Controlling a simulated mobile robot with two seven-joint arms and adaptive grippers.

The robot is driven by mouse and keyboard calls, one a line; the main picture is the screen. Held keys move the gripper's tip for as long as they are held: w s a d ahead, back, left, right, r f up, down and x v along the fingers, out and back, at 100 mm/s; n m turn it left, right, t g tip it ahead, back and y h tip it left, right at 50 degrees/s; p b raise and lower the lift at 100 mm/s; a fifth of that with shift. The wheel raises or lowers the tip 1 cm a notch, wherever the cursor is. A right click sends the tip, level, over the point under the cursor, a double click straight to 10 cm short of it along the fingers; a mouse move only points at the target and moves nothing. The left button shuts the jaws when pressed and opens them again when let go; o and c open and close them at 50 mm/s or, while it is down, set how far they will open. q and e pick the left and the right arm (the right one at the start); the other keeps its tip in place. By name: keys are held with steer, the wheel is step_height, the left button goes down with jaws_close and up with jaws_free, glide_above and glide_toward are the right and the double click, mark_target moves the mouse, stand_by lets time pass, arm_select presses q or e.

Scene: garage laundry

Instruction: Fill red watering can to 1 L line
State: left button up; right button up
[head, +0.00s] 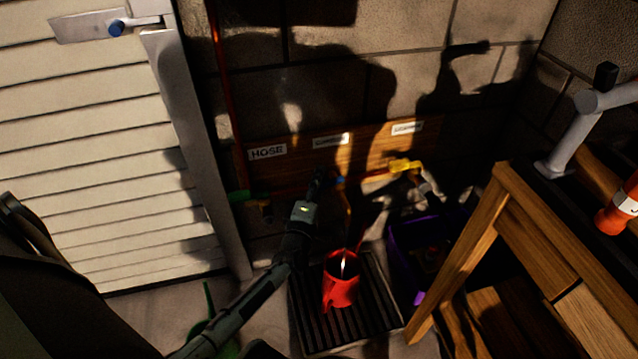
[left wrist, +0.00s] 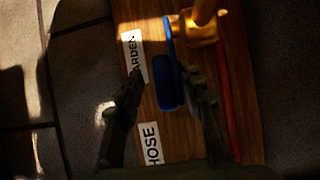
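The red watering can (head: 341,288) stands upright on a black slatted grate (head: 305,325) below the taps. A thin pale streak shows at its mouth; it looks like water running in. Its fill line cannot be made out. Above the can is a brass tap with a blue handle (head: 340,182), which also shows in the left wrist view (left wrist: 167,65). My left gripper (head: 320,178) is at this handle. In the left wrist view its fingers (left wrist: 163,85) are apart, with the blue handle between them, closer to the right finger; contact is unclear. My right gripper is not in view.
A green-handled tap (head: 240,197) is left, below the HOSE label (head: 267,152); a yellow-handled tap (head: 405,166) is right. A purple crate (head: 399,262) sits beside the grate. A wooden bench (head: 458,255) with an orange bottle (head: 611,220) blocks the right side.

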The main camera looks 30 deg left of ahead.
arm_select(q)
steer(key=shift+s+d+f, duration=0.1)
steer(key=shift+s+f, duration=0.05)
steer(key=shift+f, duration=0.05)
steer(key=shift+s+d, duration=0.1)
steer(key=shift+s, duration=0.2)
steer(key=v, duration=0.6)
steer(key=shift+s, duration=0.35)
steer(key=shift+r, duration=0.1)
